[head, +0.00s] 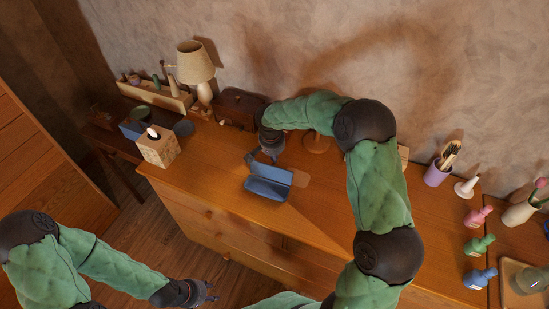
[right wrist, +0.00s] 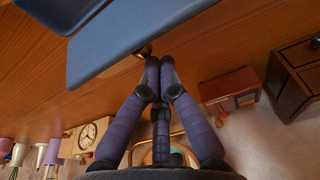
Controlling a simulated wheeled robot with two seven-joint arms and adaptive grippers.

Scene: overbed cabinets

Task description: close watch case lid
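The blue watch case (head: 264,190) sits on the wooden dresser top with its lid (head: 275,173) raised on the side toward the wall. In the right wrist view the lid (right wrist: 150,32) is a flat blue panel, with a small brass piece at its edge. My right gripper (head: 258,158) is on the wall side of the lid. Its fingertips (right wrist: 160,70) are together, close to the lid edge; whether they touch it is unclear. The inside of the case is hard to make out. My left gripper (head: 211,292) is low, over the floor in front of the dresser, away from the case.
A tissue box (head: 158,148), a lamp (head: 196,65) and a brown chest (head: 240,107) stand left of the case. A purple cup (head: 438,172) and several coloured bottles stand at right. The dresser top (head: 215,165) around the case is mostly clear.

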